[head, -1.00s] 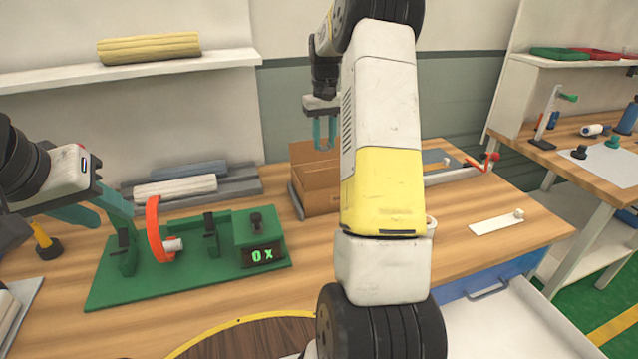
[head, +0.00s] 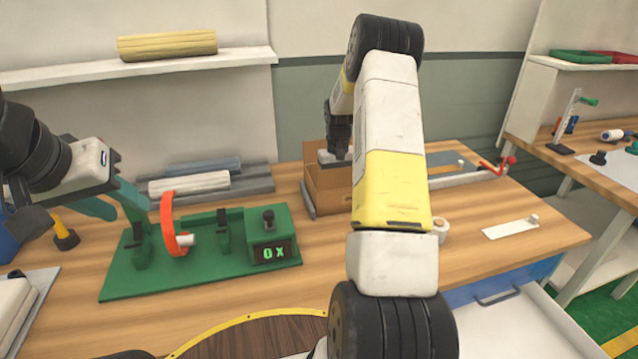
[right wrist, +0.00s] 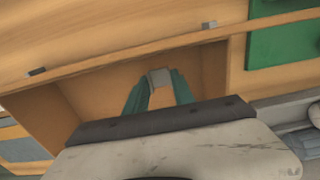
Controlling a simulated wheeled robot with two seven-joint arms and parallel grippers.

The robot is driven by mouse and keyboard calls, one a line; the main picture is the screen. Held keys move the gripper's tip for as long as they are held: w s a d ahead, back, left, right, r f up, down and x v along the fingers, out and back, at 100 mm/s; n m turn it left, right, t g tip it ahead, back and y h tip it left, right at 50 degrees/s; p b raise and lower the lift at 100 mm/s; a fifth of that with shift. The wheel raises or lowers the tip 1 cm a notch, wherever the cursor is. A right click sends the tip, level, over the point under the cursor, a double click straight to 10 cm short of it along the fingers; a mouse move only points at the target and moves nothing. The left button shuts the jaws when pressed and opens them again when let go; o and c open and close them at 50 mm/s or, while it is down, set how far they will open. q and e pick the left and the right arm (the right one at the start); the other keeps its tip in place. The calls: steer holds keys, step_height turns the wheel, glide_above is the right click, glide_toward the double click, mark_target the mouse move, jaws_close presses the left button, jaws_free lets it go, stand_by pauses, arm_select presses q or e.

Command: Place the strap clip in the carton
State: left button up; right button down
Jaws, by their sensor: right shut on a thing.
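The open cardboard carton (head: 328,200) stands on the workbench, partly behind my right arm in the head view. My right gripper (right wrist: 160,78) reaches down into the carton (right wrist: 210,68), and its fingers are hidden by the carton wall in the head view. In the right wrist view, its teal fingers are shut on a small grey piece, which looks like the strap clip (right wrist: 161,76). The clip is inside the carton opening; whether it touches the floor I cannot tell. My left gripper (head: 122,212) has its teal fingers apart beside an orange strap loop (head: 169,225).
A green fixture board (head: 205,272) with a "0X" display carries the orange loop. A tape roll (head: 441,228) and a white strip (head: 510,228) lie right of the carton. Grey trays with rolls (head: 190,183) lie behind the board. Free bench lies between board and carton.

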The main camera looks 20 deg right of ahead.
steer(key=shift+f, duration=1.5)
steer(key=shift+f, duration=0.1)
steer(key=c, duration=1.1)
jaws_free()
steer(key=shift+o, duration=0.2)
